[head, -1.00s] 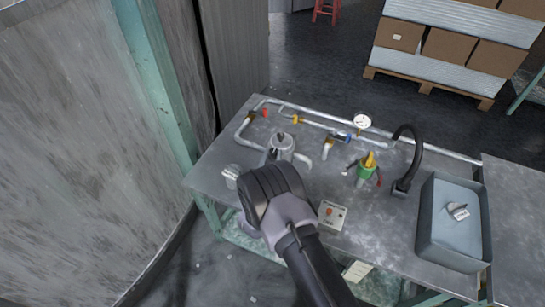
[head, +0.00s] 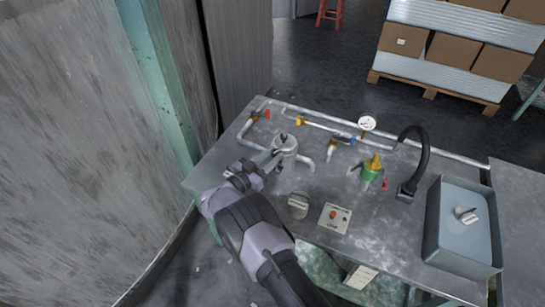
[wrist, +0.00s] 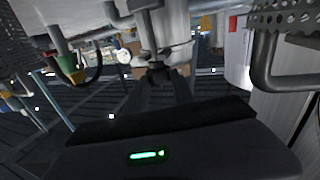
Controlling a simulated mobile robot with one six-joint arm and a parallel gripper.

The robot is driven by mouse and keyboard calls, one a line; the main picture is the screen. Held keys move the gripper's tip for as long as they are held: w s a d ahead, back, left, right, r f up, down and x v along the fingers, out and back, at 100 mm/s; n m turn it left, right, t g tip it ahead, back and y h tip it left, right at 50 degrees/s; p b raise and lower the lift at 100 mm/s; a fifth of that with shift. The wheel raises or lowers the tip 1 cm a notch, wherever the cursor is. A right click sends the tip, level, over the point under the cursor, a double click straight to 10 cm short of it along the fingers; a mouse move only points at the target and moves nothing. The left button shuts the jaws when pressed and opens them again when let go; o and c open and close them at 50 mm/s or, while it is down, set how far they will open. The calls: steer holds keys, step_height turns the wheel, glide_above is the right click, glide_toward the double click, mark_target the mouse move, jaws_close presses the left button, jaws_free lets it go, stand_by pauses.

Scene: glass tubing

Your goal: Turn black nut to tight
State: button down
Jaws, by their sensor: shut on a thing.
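A metal canister (head: 285,143) with a small top knob stands on the bench, left of its middle. My gripper (head: 268,165) reaches it from the front left, with its fingertips close to the canister's lower side. In the wrist view, the two dark fingers (wrist: 157,78) meet at a small dark part, seemingly the black nut (wrist: 156,67), just below a pale metal body (wrist: 165,25). The fingers are shut on this part and cover most of it. In the head view the nut is hidden by my gripper, so its tightness cannot be told.
Pipes with a gauge (head: 367,123) run along the bench's back. A grey knob (head: 298,205) and a red-button plate (head: 334,218) sit at the front. A green-and-yellow fitting (head: 371,170), black hose (head: 417,160) and grey basin (head: 435,240) stand to the right.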

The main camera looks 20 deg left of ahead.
stand_by(0.5)
steer(key=c, duration=1.1)
jaws_free()
steer(key=shift+o, duration=0.2)
